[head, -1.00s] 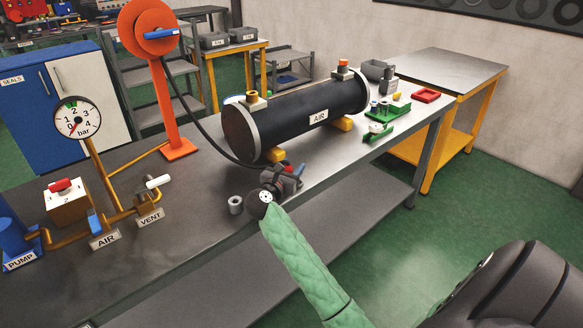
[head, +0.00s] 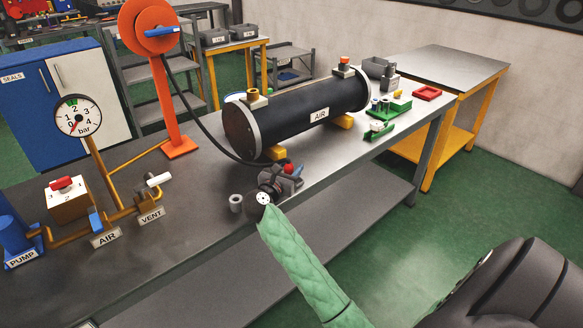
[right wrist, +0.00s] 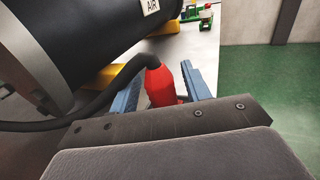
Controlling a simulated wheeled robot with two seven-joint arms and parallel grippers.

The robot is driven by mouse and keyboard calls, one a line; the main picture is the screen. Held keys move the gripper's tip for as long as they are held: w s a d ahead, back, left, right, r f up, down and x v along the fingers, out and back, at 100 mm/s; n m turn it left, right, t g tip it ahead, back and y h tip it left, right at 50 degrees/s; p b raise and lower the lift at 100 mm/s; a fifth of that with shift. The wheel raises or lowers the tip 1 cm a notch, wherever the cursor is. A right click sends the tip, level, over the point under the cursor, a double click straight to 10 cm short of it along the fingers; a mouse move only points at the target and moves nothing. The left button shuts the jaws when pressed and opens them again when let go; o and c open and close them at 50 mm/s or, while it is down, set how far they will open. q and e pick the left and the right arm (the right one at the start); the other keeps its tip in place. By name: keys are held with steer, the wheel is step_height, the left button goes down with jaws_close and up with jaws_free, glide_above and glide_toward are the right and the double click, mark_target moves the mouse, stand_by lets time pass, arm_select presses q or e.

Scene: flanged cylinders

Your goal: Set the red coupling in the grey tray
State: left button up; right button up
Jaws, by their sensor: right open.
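The red coupling (right wrist: 160,86) is on the end of the black hose, low over the bench in front of the black AIR cylinder. It also shows in the head view (head: 289,168), partly hidden by my gripper. My right gripper (right wrist: 160,72) is open, with one blue finger on each side of the coupling; whether either touches it I cannot tell. In the head view the right gripper (head: 292,176) is small and partly covered by its own wrist. A grey open-topped container (head: 375,68), perhaps the grey tray, stands at the bench's far right end. My left gripper is not in view.
The black cylinder (head: 300,115) lies on yellow supports behind the gripper. The hose (head: 205,120) runs from the orange stand (head: 163,90). A grey ring (head: 236,203) stands left of my gripper.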

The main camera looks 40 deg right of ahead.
mark_target(287, 172)
steer(key=shift+s+a+f, duration=0.25)
steer(key=shift+s+a, duration=0.1)
steer(key=shift+a, duration=0.4)
steer(key=shift+b+v, duration=0.7)
steer(key=shift+v, duration=0.55)
steer(key=v, duration=0.2)
steer(key=b+v, duration=0.1)
steer(key=v, duration=0.1)
steer(key=shift+s+a+r, duration=0.1)
steer(key=shift+a+r, duration=0.15)
steer(key=shift+a, duration=0.05)
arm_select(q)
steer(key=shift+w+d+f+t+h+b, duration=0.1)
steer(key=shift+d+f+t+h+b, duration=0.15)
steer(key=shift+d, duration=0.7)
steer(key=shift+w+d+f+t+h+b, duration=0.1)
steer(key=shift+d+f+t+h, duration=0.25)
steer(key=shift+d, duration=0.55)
arm_select(e)
steer(key=shift+v, duration=0.8)
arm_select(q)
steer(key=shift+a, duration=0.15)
arm_select(e)
steer(key=shift+r, duration=0.25)
